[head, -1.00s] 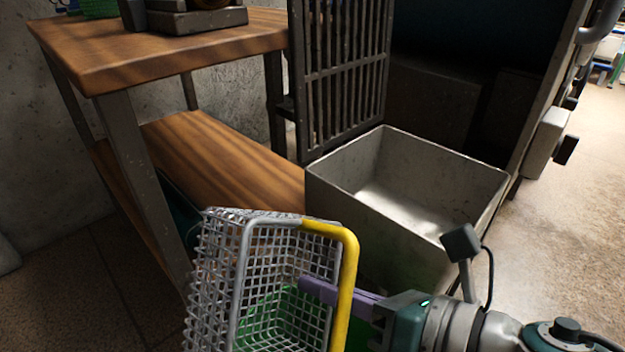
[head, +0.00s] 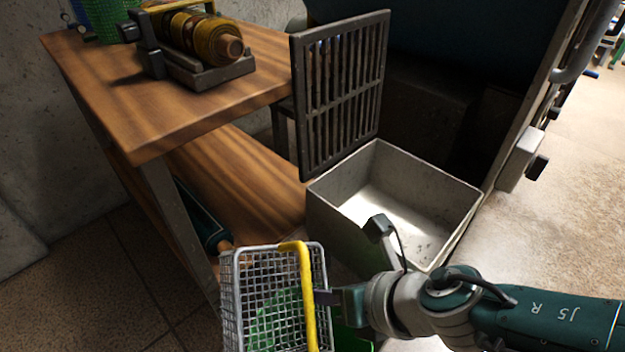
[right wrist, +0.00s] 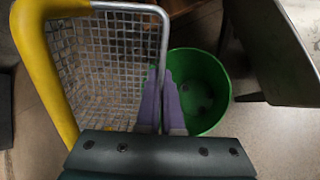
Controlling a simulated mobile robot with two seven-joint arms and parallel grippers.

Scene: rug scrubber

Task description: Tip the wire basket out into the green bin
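The wire basket (head: 232,300) is grey mesh with a thick yellow bar along one side, at the bottom of the head view. My right gripper (head: 322,297) is shut on its rim beside the yellow bar. The basket also shows in the right wrist view (right wrist: 105,70), with the two purple fingers (right wrist: 161,105) together at its rim. I see no loose items in it. The green bin (right wrist: 208,92) stands on the floor beyond the fingers; part shows behind the basket in the head view (head: 357,338). My left gripper is out of view.
An open metal box (head: 335,215) stands just beyond my right arm, below a barred grate (head: 342,95). A wooden bench (head: 130,95) with a lower shelf stands at left, bearing a machine with a brass-coloured roller (head: 200,45).

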